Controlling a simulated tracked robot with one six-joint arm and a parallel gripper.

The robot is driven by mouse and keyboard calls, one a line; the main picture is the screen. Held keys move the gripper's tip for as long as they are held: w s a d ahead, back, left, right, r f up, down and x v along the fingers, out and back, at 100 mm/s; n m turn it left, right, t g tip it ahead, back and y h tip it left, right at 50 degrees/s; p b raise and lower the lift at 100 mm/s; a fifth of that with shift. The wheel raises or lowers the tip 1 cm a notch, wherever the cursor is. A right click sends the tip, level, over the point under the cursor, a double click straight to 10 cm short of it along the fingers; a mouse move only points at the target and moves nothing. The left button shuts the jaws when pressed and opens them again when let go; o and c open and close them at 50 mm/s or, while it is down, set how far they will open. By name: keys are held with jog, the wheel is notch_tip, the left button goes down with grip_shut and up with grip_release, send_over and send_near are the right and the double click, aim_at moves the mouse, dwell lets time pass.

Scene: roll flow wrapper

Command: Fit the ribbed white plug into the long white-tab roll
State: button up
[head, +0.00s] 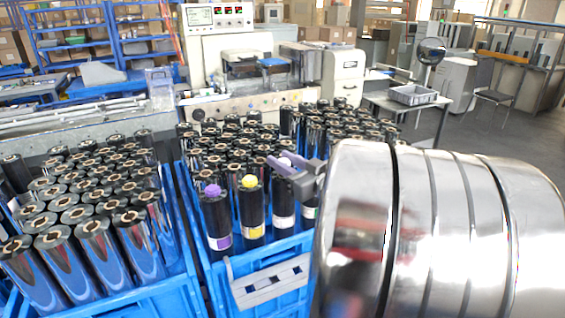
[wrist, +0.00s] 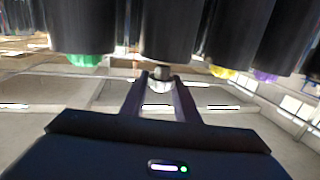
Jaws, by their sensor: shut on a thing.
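The white plug (wrist: 160,86) is held between the two finger tips of my gripper (wrist: 160,82); its ribs are too small to make out. A short grey part shows between it and the end of the middle dark roll (wrist: 172,30). I cannot tell whether the plug has entered the roll. In the head view my gripper (head: 290,170) is over the front row of the middle crate, at the top of the black roll with a white tab (head: 284,222). The fingers cover most of that roll's top and the plug.
Neighbouring rolls carry a yellow plug (head: 250,181), a purple plug (head: 212,190) and a green plug (wrist: 84,60). Blue crates (head: 190,245) hold many closely packed rolls. A pale bracket (head: 268,283) is on the middle crate's front. A wrapping machine (head: 222,62) stands behind.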

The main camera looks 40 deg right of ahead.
jog(key=shift+r, duration=0.8)
dwell(0.6)
dwell(0.7)
jog(key=o, duration=0.7)
jog(key=shift+s, duration=0.15)
jog(key=s, duration=0.7)
jog(key=s+a, duration=0.1)
jog(key=s, duration=0.2)
jog(key=shift+s+r, duration=0.25)
jog(key=shift+s, duration=0.15)
dwell(0.3)
dwell(0.7)
